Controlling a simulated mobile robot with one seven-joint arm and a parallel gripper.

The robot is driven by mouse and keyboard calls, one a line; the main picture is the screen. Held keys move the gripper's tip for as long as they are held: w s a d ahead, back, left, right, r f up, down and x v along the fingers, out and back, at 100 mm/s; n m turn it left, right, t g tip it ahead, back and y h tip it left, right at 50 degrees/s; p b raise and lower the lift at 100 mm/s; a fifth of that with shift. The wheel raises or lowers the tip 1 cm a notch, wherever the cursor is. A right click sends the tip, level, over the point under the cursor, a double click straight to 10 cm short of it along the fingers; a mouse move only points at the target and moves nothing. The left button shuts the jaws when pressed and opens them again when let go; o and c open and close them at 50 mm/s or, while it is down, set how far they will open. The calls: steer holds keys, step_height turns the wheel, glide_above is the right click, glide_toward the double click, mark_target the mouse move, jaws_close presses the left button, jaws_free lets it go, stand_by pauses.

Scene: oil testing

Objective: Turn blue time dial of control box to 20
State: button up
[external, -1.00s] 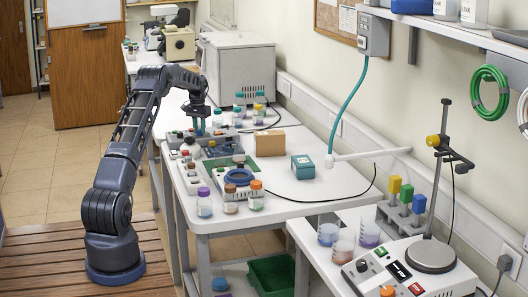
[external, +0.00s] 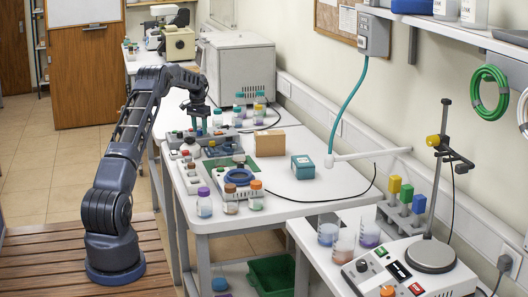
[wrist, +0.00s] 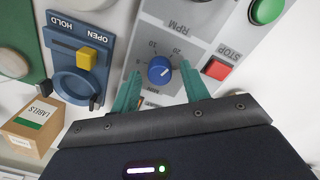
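The blue time dial (wrist: 159,70) is on the grey face of the control box (wrist: 205,30), in the wrist view. Printed numbers ring it, with 10 and 20 readable on its far side; the picture shows the panel lettering upside down. A small pale mark shows on the dial, but I cannot tell exactly which number it points to. My gripper (wrist: 161,88) is open, its teal fingers on either side of the dial with a gap to it. In the external view my gripper (external: 198,129) points down over the control box (external: 224,139); the dial is hidden there.
A red STOP button (wrist: 216,69) and a green button (wrist: 267,10) lie to the right of the dial. A blue OPEN/HOLD unit with a yellow block (wrist: 86,59) is to the left. A cardboard LABELS box (wrist: 32,125) and several jars stand nearby.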

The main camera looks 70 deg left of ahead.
mark_target(199, 130)
stand_by(0.3)
step_height(199, 130, up, 11)
steer(key=shift+s+a+f, duration=0.15)
stand_by(0.4)
stand_by(0.3)
